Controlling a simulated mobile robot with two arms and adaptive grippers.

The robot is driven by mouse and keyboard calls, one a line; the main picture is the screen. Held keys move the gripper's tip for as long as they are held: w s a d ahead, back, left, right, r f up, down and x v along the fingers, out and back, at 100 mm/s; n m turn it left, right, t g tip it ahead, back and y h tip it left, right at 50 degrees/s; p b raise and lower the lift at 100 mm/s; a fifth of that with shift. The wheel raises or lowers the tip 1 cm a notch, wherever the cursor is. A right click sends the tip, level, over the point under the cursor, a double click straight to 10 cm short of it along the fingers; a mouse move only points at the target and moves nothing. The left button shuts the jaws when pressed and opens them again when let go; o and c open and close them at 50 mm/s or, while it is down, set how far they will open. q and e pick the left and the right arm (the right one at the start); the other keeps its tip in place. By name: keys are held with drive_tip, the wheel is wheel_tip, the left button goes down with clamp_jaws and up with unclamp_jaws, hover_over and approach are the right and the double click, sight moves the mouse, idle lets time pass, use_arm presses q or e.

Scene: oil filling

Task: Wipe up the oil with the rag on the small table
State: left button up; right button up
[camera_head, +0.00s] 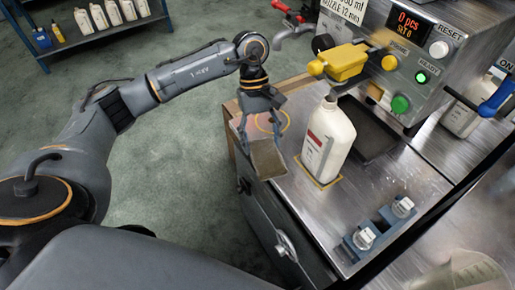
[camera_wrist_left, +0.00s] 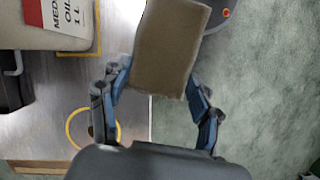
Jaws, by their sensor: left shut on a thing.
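My left gripper (camera_head: 260,128) is shut on a brown, block-shaped rag (camera_head: 267,158). It holds the rag at the left edge of the metal worktop (camera_head: 300,195), beside the white oil bottle (camera_head: 328,140). In the left wrist view the rag (camera_wrist_left: 170,45) sits between the two blue fingers (camera_wrist_left: 160,92), partly over the worktop edge and the green floor. A pinkish patch with an orange ring (camera_head: 272,120) shows on the worktop behind the gripper; I cannot tell whether it is oil. No clear oil puddle shows. My right gripper is not in view.
The filling machine (camera_head: 400,60) with a yellow nozzle part (camera_head: 343,63) stands behind the bottle. Blue holders with caps (camera_head: 378,228) sit at the front right. A clear jug (camera_head: 468,272) is at bottom right. A blue shelf (camera_head: 95,35) with several bottles stands far left. The floor between is clear.

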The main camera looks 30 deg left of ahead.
use_arm(q)
drive_tip(key=w+a+f+n+t+h, duration=0.1)
drive_tip(key=w+a+n+t, duration=0.1)
drive_tip(key=w+a+n, duration=0.35)
drive_tip(key=n+t+p, duration=0.2)
drive_tip(key=n+t, duration=0.1)
drive_tip(key=n, duration=0.4)
approach(262, 121)
drive_tip(key=s, duration=0.1)
drive_tip(key=s+f, duration=0.1)
drive_tip(key=s, duration=0.1)
drive_tip(key=shift+s+a, duration=0.15)
drive_tip(key=shift+w+f+n+b, duration=0.3)
drive_tip(key=shift+w+b, duration=0.1)
drive_tip(key=shift+b, duration=0.1)
drive_tip(key=w+d+f+b, duration=0.2)
drive_tip(key=w, duration=0.1)
drive_tip(key=shift+f+b, duration=0.4)
drive_tip(key=shift+w+d+f+b, duration=0.2)
drive_tip(key=shift+w+f+b, duration=0.15)
drive_tip(key=shift+b, duration=0.2)
drive_tip(key=shift+f+b, duration=0.35)
drive_tip(key=shift+s, duration=0.1)
